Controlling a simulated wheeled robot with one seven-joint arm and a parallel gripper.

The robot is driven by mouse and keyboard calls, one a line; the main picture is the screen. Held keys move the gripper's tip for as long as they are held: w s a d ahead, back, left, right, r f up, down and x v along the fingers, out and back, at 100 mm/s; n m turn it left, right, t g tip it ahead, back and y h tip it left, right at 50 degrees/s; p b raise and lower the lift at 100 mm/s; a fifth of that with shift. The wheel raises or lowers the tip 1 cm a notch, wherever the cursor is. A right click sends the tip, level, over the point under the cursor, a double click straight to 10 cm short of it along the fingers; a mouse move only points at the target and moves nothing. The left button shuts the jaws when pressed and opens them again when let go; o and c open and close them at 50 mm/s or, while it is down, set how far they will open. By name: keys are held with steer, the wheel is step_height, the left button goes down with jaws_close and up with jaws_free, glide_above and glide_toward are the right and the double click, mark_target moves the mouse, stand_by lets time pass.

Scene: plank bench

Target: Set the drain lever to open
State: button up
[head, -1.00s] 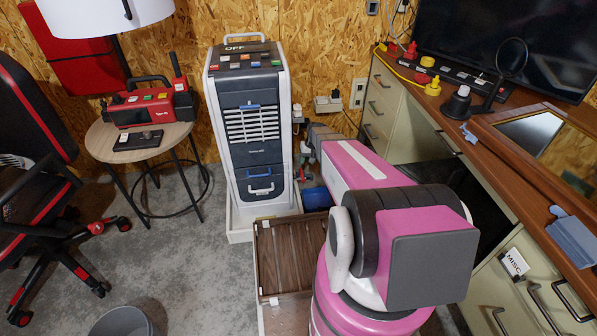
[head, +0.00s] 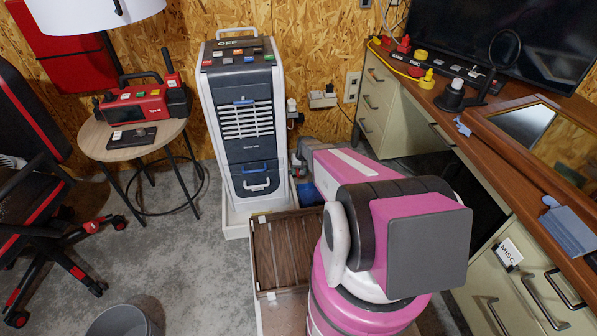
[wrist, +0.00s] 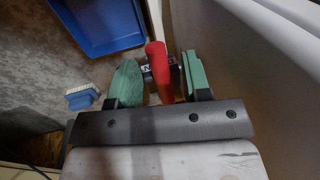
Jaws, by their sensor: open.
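The red drain lever (wrist: 158,72) shows in the wrist view as a red handle on a small dark mount with a partly readable label. It lies between the two green-padded fingers of my gripper (wrist: 160,66). My gripper is open, with a visible gap on the left of the lever and a narrower one on the right. I cannot tell whether a pad touches it. The tall grey and white cooler (head: 245,170) stands against the wall in the head view, its top display reading OFF. The gripper and the lever are hidden in the head view by my arm.
A blue bin (wrist: 98,28) and a blue brush (wrist: 82,97) lie on the floor below my gripper. A pale panel (wrist: 245,60) rises close on the right. In the head view, a wooden desk (head: 490,150) is at the right and a slatted crate (head: 254,262) is in front.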

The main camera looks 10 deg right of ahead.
jaws_close()
steer(key=shift+d+n, duration=0.15)
steer(key=shift+n, duration=0.15)
steer(key=shift+w+d+n+g+h, duration=0.35)
steer(key=shift+w+d+n, duration=0.5)
steer(key=shift+n, duration=2.05)
steer(key=shift+w+d+n+g+h, duration=0.4)
steer(key=shift+w+d+n, duration=0.45)
steer(key=shift+n, duration=2.05)
steer(key=shift+w+d+n+g+h, duration=0.5)
steer(key=shift+w+n, duration=0.6)
steer(key=shift+n, duration=1.8)
steer(key=shift+d, duration=0.1)
jaws_free()
